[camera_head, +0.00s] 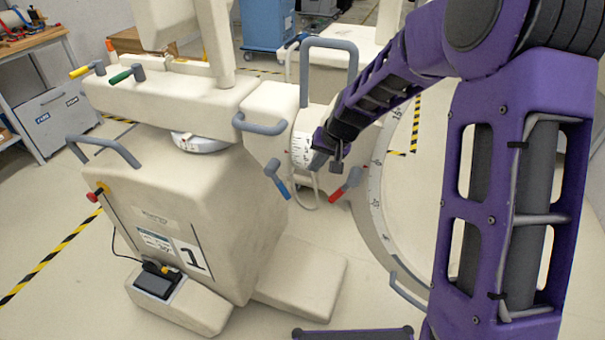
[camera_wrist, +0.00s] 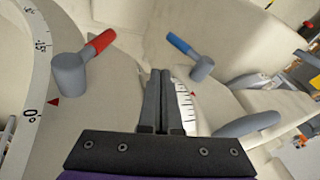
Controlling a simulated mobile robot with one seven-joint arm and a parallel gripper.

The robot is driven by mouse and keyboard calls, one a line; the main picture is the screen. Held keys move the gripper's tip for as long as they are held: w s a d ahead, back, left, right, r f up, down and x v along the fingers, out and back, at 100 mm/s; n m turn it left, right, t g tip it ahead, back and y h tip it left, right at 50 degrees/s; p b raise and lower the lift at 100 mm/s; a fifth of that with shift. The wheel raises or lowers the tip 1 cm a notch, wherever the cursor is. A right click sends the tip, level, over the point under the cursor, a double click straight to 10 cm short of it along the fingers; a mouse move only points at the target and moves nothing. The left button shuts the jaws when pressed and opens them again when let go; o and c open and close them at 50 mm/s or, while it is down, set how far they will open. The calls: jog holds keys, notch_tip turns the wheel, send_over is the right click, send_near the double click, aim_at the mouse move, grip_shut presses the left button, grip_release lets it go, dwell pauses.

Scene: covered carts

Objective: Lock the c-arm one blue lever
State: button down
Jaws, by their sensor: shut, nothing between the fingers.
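The C-arm unit marked 1 (camera_head: 195,255) is a cream machine on the left of the head view. Its blue lever (camera_head: 277,178) has a grey hub and a blue tip and hangs on the near side of the C-arm joint. In the wrist view the blue lever (camera_wrist: 187,52) is at upper right, pointing to upper left. A red lever (camera_head: 346,184) is to its right in the head view, and at upper left in the wrist view (camera_wrist: 88,52). My gripper (camera_head: 328,160) is shut and empty, between the two levers and apart from both. Its fingers (camera_wrist: 162,75) lie together in the wrist view.
Yellow (camera_head: 85,71) and green (camera_head: 126,75) levers stand on the upper arm of the machine. Grey handles (camera_head: 259,125) stick out near the joint. The curved C-arm (camera_head: 377,200) with its scale is close on the right. A workbench (camera_head: 35,45) stands at far left.

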aim_at(280, 180)
jog(key=a+x, duration=0.2)
jog(key=x, duration=1)
jog(key=shift+s+a+r, duration=0.25)
jog(key=shift+a+r, duration=0.05)
jog(key=shift+a, duration=0.05)
